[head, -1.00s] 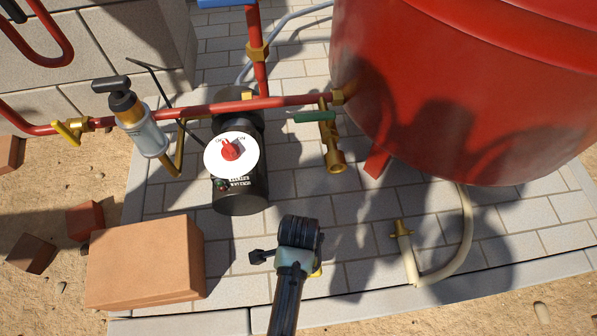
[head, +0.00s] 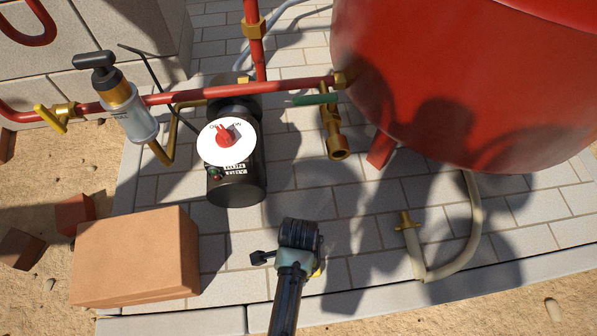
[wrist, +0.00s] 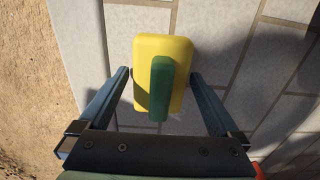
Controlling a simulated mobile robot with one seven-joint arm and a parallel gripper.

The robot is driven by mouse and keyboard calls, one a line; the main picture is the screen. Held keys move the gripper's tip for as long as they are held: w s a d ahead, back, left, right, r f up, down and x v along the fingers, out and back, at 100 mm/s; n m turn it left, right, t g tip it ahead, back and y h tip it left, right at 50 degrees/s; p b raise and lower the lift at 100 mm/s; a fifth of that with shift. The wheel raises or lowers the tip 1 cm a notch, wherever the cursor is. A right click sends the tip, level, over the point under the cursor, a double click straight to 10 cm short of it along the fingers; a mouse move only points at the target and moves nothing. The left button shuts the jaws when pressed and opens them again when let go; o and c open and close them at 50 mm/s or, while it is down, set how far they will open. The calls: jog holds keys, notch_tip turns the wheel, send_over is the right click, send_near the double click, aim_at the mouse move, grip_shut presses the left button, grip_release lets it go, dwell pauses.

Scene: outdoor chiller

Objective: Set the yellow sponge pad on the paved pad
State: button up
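The yellow sponge pad (wrist: 145,65) with a green grip bar (wrist: 160,90) on it shows in the wrist view between the two fingers of my gripper (wrist: 161,72). The fingertips lie against its left and right edges, so my gripper looks shut on it. In the head view my gripper hangs over the front part of the paved pad (head: 375,215). Only a small yellow corner of the sponge (head: 318,271) shows there; the wrist hides the rest. How high the sponge is above the paving I cannot tell.
A terracotta block (head: 135,255) lies left of my gripper. A black pump with a white dial (head: 235,180), red pipes (head: 200,95) and a large red tank (head: 460,80) stand behind. A pale hose with a brass valve (head: 408,225) lies right. Bare paving surrounds my gripper.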

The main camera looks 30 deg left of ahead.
jog(key=shift+r, duration=0.1)
notch_tip(320, 180, up, 12)
jog(key=p, duration=0.8)
